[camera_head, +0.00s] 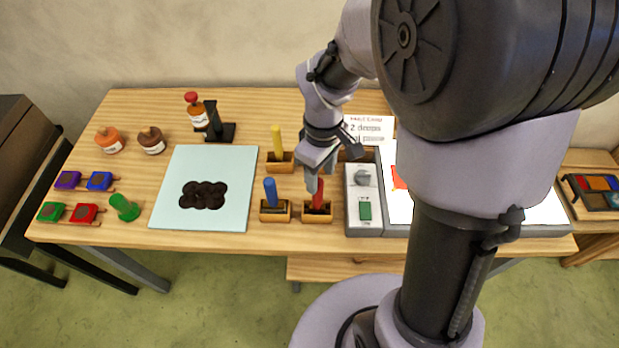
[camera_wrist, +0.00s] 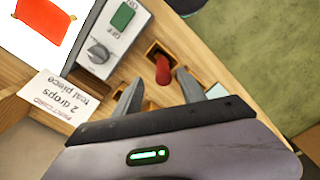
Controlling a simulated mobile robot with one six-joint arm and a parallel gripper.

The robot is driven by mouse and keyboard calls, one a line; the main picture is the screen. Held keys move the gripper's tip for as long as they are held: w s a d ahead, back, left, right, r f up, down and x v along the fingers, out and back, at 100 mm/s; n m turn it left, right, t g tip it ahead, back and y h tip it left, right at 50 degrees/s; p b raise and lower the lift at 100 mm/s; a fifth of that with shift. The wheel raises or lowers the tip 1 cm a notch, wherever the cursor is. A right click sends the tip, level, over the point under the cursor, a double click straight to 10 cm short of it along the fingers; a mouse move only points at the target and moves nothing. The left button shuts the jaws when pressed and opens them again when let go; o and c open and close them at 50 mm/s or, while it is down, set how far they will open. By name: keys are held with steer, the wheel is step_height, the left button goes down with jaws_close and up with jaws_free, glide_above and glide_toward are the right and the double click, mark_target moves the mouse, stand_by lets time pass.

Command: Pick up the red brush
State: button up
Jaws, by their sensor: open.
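The red brush (camera_head: 318,194) stands upright in a small wooden holder (camera_head: 317,217) near the front edge of the table, left of the grey control box. It also shows in the wrist view (camera_wrist: 162,70), a little beyond the fingertips and between their lines, nearer the right finger. My gripper (camera_head: 314,182) is above the brush in the head view and partly covers its top. In the wrist view my gripper (camera_wrist: 157,88) is open, with nothing held between its fingers.
A blue brush (camera_head: 270,190) stands in a holder just left, and a yellow brush (camera_head: 277,142) stands behind. The control box (camera_head: 364,225) with a knob and green switch is close on the right. A pale blue sheet (camera_head: 236,190) with a dark shape lies further left.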

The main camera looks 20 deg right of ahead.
mark_target(319, 192)
steer(key=f+b, duration=0.1)
steer(key=f, duration=0.2)
steer(key=f+b, duration=0.1)
steer(key=f, duration=0.2)
steer(key=shift+s+a+f+b, duration=0.15)
steer(key=shift+a+f+b, duration=0.05)
steer(key=shift+f+b, duration=0.2)
steer(key=shift+r, duration=0.1)
steer(key=shift+c, duration=0.5)
jaws_close()
